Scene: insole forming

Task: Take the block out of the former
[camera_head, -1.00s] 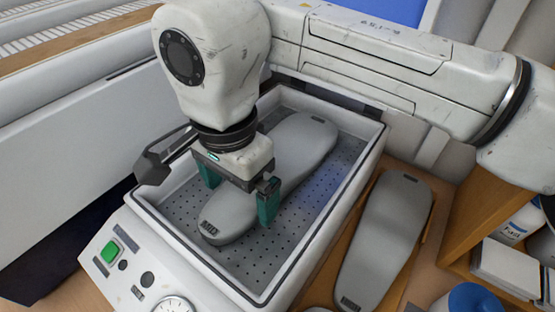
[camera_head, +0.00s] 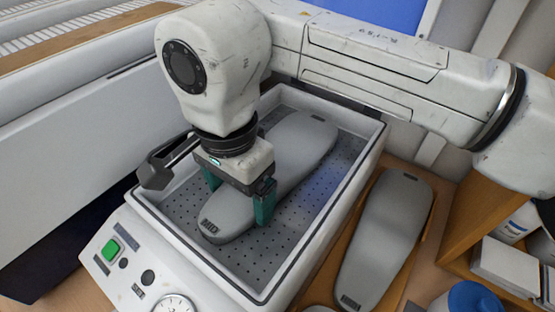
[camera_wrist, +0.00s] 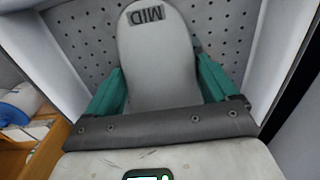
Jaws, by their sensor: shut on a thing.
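The block is a grey, sole-shaped piece marked MID (camera_head: 293,141), lying in the former (camera_head: 341,217), a white box with a perforated grey floor. My gripper (camera_head: 238,196) is over the block's near half, with one green finger on each side, and is shut on it. In the wrist view the block (camera_wrist: 157,55) runs between the two green fingers (camera_wrist: 160,92), its MID label at the top. The block still looks low in the former; whether it touches the floor I cannot tell. Part of the block is hidden behind my gripper.
A second grey sole-shaped block (camera_head: 385,240) lies on a wooden board right of the former. A panel with a green button (camera_head: 111,250) and a gauge (camera_head: 172,304) is at the former's front. A wooden shelf with white containers (camera_head: 507,270) stands at the right.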

